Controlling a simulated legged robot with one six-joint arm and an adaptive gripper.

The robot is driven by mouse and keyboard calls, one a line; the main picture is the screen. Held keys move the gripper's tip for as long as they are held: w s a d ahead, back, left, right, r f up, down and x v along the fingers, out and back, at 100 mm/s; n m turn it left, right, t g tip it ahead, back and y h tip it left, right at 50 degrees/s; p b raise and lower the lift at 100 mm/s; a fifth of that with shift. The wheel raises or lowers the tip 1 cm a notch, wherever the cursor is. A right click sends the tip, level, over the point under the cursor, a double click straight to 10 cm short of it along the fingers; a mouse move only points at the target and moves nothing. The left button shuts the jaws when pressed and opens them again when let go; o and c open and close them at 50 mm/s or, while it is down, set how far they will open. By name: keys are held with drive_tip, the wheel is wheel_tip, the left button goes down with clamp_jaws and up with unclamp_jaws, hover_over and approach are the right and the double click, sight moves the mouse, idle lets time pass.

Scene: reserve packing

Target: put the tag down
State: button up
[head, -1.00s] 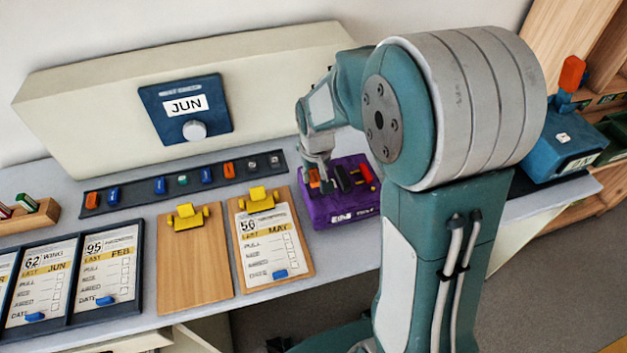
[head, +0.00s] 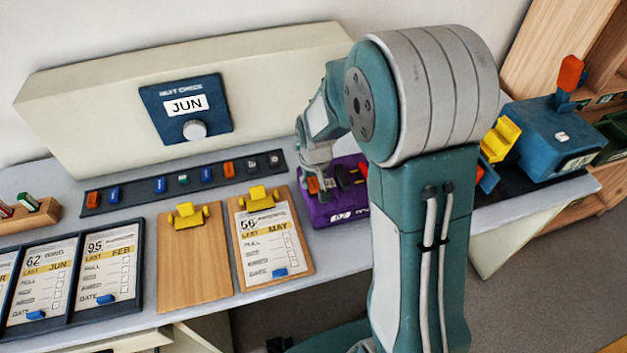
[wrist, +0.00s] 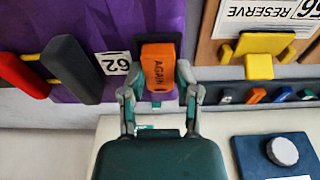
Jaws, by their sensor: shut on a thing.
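An orange tag (wrist: 160,68) with the word AGAIN on it is between the fingers of my gripper (wrist: 158,92) in the wrist view. My gripper is shut on it, over the purple case (wrist: 188,32). In the head view my gripper (head: 315,182) is at the left part of the purple case (head: 335,213), with a bit of the orange tag (head: 312,186) showing. Whether the tag touches the case is hard to tell.
A dark handle (wrist: 72,68) and a red piece (wrist: 22,75) are beside the tag. A dark strip (head: 140,192) with several small coloured tags lies behind the clipboards (head: 196,262). The display box (head: 90,90) stands behind. A blue box (head: 545,135) is at right.

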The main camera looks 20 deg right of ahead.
sight(315, 188)
drive_tip(key=shift+s+f, duration=0.35)
drive_tip(key=shift+f, duration=0.25)
drive_tip(key=o, duration=0.7)
drive_tip(key=shift+o, duration=0.9)
drive_tip(key=shift+w+f, duration=0.1)
drive_tip(key=shift+w, duration=0.05)
drive_tip(key=shift+w, duration=0.1)
wheel_tip(315, 188, up, 14)
drive_tip(key=s+f, duration=0.1)
drive_tip(key=s+r+t, duration=0.2)
drive_tip(key=s+r, duration=0.2)
drive_tip(key=s, duration=0.6)
drive_tip(key=s+r+t, duration=0.2)
drive_tip(key=s+r, duration=0.3)
drive_tip(key=s, duration=0.4)
drive_tip(key=shift+s+r, duration=0.3)
drive_tip(key=shift+s, duration=0.05)
